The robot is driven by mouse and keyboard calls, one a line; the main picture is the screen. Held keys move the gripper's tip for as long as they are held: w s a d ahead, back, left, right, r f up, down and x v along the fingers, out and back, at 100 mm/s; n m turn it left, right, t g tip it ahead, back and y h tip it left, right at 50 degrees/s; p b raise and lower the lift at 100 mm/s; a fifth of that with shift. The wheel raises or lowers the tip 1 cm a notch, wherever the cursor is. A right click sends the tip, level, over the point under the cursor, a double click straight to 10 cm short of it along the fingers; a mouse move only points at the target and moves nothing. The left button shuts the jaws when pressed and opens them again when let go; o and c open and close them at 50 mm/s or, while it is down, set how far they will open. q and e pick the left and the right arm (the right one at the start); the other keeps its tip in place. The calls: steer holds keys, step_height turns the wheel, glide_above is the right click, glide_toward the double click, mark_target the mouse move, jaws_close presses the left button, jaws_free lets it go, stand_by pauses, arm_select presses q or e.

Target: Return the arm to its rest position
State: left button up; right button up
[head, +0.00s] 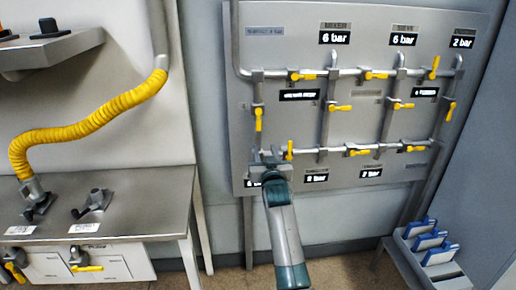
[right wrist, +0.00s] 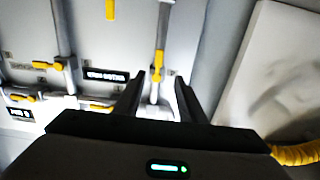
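My right arm reaches up from the bottom middle of the head view to the lower left of the grey pipe panel (head: 300,190). Its right gripper (head: 267,157) is in front of the lower left pipes, below a vertical yellow valve handle (head: 258,120) and left of another yellow handle (head: 289,150). In the right wrist view the two dark fingers (right wrist: 160,88) stand apart with nothing held between them. A yellow handle (right wrist: 160,63) on a pipe shows beyond the gap. I cannot tell how near the fingers are to the pipe. My left gripper is not in view.
A steel table (head: 130,190) with a yellow corrugated hose (head: 90,115) stands at the left. A grey rack (head: 412,262) with several blue-edged items stands at the lower right. Floor shows between them, below the panel.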

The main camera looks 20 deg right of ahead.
steer(key=shift+s, duration=0.1)
steer(key=s+a+f+n+g+y, duration=0.1)
steer(key=s+a+f+g, duration=0.15)
steer(key=f, duration=1.05)
steer(key=s+a+f+n+g+y, duration=0.1)
steer(key=s+a+f+y, duration=0.15)
steer(key=f, duration=1.05)
steer(key=s+a+f+n+g, duration=0.1)
steer(key=s+a+f+g, duration=0.1)
steer(key=s+f, duration=0.95)
steer(key=s+a+f+n+g, duration=0.1)
steer(key=s+a+f+g, duration=0.15)
steer(key=s+f, duration=0.85)
steer(key=s+f+g+y, duration=0.1)
steer(key=s+f+g, duration=0.3)
steer(key=s+f, duration=1.45)
steer(key=s+f+g, duration=0.2)
steer(key=s+f, duration=0.1)
steer(key=s, duration=1.2)
steer(key=s+d+f+n+g, duration=0.1)
steer(key=s+f, duration=0.3)
steer(key=s, duration=1.2)
steer(key=shift+f+n+g, duration=0.2)
steer(key=shift+n+g, duration=0.1)
steer(key=shift+g, duration=0.4)
steer(key=shift+w, duration=0.1)
